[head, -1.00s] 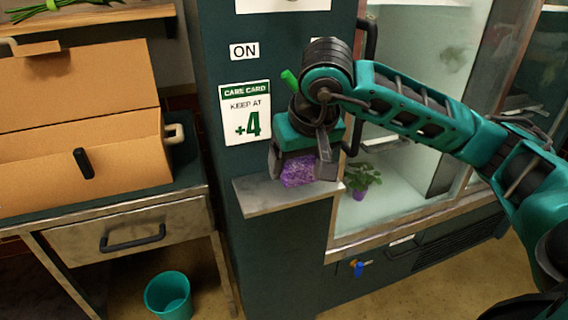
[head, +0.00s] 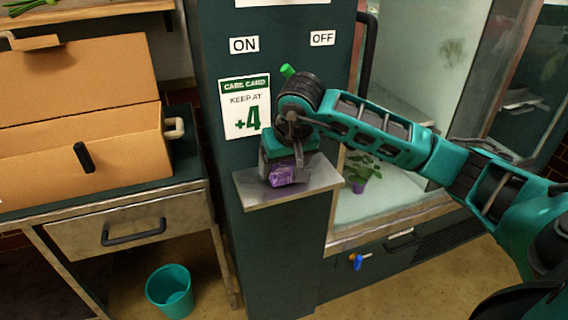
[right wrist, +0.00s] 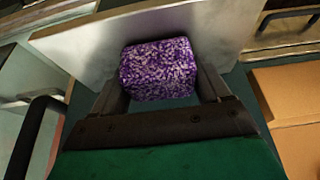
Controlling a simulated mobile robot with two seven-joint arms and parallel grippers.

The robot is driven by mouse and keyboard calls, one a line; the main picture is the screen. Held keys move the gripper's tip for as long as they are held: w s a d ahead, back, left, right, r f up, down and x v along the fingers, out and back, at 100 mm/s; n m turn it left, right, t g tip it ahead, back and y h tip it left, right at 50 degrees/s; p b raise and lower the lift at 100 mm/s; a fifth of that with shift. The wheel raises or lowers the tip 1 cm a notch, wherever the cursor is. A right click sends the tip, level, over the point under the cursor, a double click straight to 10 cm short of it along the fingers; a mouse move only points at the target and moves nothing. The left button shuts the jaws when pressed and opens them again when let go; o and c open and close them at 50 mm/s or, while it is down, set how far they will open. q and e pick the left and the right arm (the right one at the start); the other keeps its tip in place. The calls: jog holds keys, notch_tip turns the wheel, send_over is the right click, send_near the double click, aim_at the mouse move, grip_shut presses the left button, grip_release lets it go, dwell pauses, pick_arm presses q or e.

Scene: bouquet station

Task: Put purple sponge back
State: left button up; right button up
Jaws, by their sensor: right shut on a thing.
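The purple sponge (head: 283,175) is a speckled purple and white block, held low over the small metal shelf (head: 255,195) on the dark cabinet post. My right gripper (head: 282,180) is shut on it and points down at the shelf. In the right wrist view the sponge (right wrist: 158,70) sits between the two fingers, with the shelf's pale metal surface (right wrist: 90,45) right behind it. I cannot tell whether the sponge touches the shelf. My left gripper is not in view.
A care card (head: 245,107) is on the post above the shelf, with ON and OFF labels higher up. A potted plant (head: 360,172) stands in the glass-fronted case at right. A cardboard box (head: 85,120) sits on the left bench. A teal bin (head: 170,290) is on the floor.

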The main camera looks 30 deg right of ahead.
jog(key=shift+f, duration=0.15)
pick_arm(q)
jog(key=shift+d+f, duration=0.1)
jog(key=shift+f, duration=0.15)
pick_arm(e)
jog(key=o, duration=1)
jog(key=shift+s+r, duration=0.1)
jog(key=shift+r, duration=0.45)
pick_arm(q)
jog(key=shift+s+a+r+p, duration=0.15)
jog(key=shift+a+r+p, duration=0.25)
jog(key=shift+p, duration=0.15)
pick_arm(e)
jog(key=v, duration=1.1)
jog(key=shift+s+a+r, duration=0.1)
jog(key=shift+s+r, duration=0.05)
jog(key=shift+s, duration=0.05)
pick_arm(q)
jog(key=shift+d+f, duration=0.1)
